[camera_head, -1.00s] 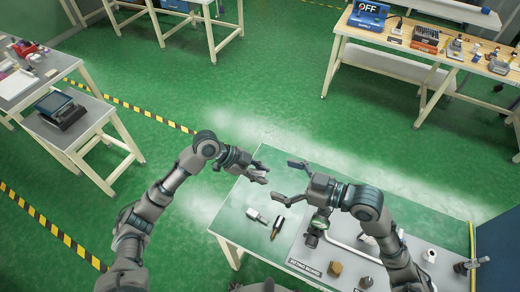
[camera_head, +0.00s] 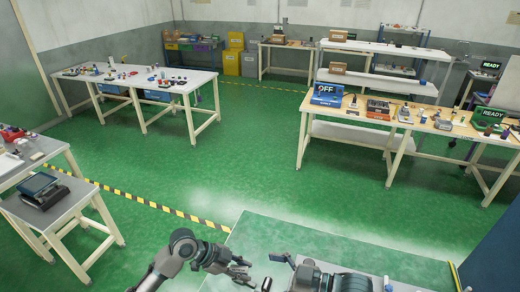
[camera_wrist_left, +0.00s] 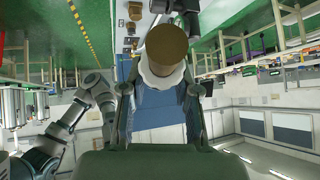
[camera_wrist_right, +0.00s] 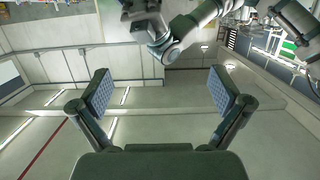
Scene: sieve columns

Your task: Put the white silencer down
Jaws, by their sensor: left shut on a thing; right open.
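The white silencer (camera_wrist_left: 150,80) is in my left gripper (camera_wrist_left: 160,100) in the left wrist view. It has a white collar and a brown, round end that points toward the top of that view. The fingers close on both sides of it. In the head view my left gripper (camera_head: 243,272) is at the bottom centre, over or beside the near table (camera_head: 330,245); any gap to the tabletop cannot be told. My right gripper (camera_wrist_right: 160,92) is open and empty in the right wrist view. Its fingers also show in the head view (camera_head: 285,265).
The front of the near table is cut off by the frame. Beyond it lies open green floor. A wooden bench with a blue OFF box (camera_head: 327,94) stands at the right; a dark device (camera_head: 44,190) sits at left.

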